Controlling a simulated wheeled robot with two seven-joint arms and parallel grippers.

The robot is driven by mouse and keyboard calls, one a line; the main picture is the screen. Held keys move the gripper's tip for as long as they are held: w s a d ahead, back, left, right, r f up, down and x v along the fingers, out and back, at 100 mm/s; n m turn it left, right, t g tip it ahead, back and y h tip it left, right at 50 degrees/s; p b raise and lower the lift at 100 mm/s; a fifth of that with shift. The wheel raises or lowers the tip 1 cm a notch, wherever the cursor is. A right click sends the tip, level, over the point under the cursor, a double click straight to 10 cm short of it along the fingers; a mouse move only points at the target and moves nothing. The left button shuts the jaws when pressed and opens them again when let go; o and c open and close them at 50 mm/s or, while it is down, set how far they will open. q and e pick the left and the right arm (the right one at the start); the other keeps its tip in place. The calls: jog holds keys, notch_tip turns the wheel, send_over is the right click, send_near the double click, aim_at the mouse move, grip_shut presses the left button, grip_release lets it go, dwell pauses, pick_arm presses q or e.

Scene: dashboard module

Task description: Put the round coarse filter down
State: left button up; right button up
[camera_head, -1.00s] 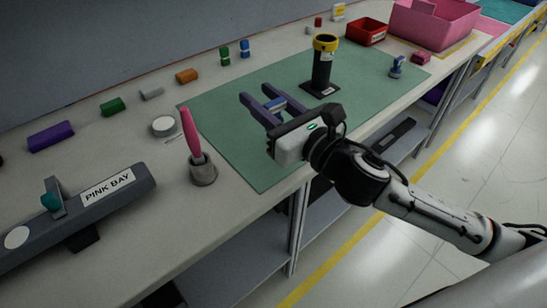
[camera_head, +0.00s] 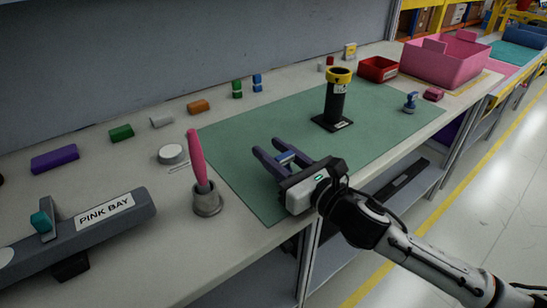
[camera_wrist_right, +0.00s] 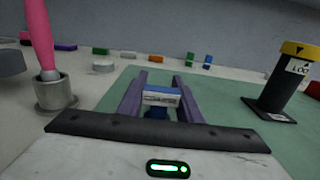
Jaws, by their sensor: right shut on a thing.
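My right gripper (camera_head: 267,147) is over the front left part of the green mat (camera_head: 235,150), its two long purple-grey fingers pointing towards the back of the bench. It is shut on a small blue piece with a white label (camera_head: 286,157), which I take to be the round coarse filter; its round shape is not clear. In the right wrist view the filter (camera_wrist_right: 160,97) sits between the fingers, label facing the camera, with a darker blue part below. Whether it touches the mat cannot be told. My left gripper is not in view.
A black post with a yellow top (camera_head: 337,98) stands on the mat. A grey cup holding a pink stick (camera_head: 198,160) is left of the gripper. A small blue item (camera_head: 410,102) is at the mat's right. Red (camera_head: 378,69) and pink (camera_head: 443,58) bins stand beyond.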

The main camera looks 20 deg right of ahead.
jog(key=shift+f, duration=0.35)
jog(key=o, duration=1)
jog(key=shift+r, duration=0.1)
jog(key=b+v, duration=0.1)
jog(key=v, duration=0.9)
jog(key=shift+s+d, duration=0.1)
jog(key=shift+s, duration=0.1)
jog(key=shift+v, duration=0.8)
